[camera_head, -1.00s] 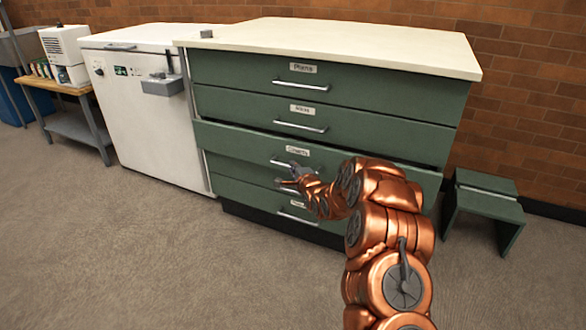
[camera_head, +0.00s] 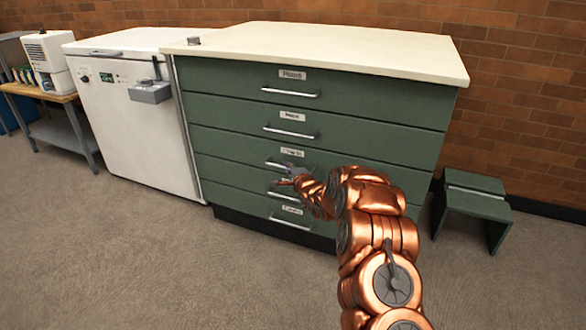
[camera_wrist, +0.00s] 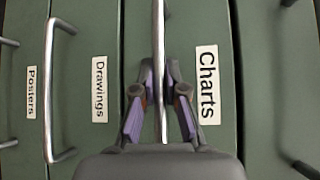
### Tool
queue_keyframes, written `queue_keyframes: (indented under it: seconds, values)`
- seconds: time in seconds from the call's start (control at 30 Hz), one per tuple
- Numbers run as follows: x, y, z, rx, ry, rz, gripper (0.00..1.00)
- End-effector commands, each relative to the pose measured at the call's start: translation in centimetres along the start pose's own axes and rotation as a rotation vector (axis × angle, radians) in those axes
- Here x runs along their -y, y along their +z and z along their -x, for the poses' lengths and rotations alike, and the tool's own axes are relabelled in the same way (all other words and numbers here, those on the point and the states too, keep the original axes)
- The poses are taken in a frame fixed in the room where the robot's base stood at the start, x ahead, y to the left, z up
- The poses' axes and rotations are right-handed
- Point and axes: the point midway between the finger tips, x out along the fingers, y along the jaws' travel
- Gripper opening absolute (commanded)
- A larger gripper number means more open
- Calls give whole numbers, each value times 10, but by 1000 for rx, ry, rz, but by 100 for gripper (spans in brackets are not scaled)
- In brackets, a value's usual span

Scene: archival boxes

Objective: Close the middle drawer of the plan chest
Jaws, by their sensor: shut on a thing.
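The green plan chest (camera_head: 310,45) has a pale top and several stacked drawers. Its middle drawer (camera_head: 232,145), labelled "Charts" (camera_wrist: 207,85) in the wrist view, looks flush with the drawers above and below. My gripper (camera_head: 287,176) is at the front of this drawer, partly hidden by its own wrist. In the wrist view my gripper (camera_wrist: 160,75) is shut on the drawer's silver bar handle (camera_wrist: 159,30), with a purple-padded finger on each side of it.
A white chest-like appliance (camera_head: 135,140) with a grey latch stands against the chest's left side. A green step stool (camera_head: 473,200) is to the right by the brick wall. The floor (camera_head: 150,260) in front is clear.

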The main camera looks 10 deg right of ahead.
Motion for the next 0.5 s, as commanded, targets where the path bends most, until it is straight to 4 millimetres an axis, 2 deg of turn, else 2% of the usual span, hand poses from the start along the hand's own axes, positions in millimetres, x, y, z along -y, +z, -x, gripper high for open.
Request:
queue_keyframes:
  seconds: [0.17, 0.2, 0.43, 0.5]
  values:
    - [3, -5, 0, -8, -7, -4, 0]
    - [3, -5, 0, -8, -7, -4, 12]
    - [2, -2, 0, -4, -5, -3, 36]
    - [2, -2, 0, -4, -5, -2, 37]
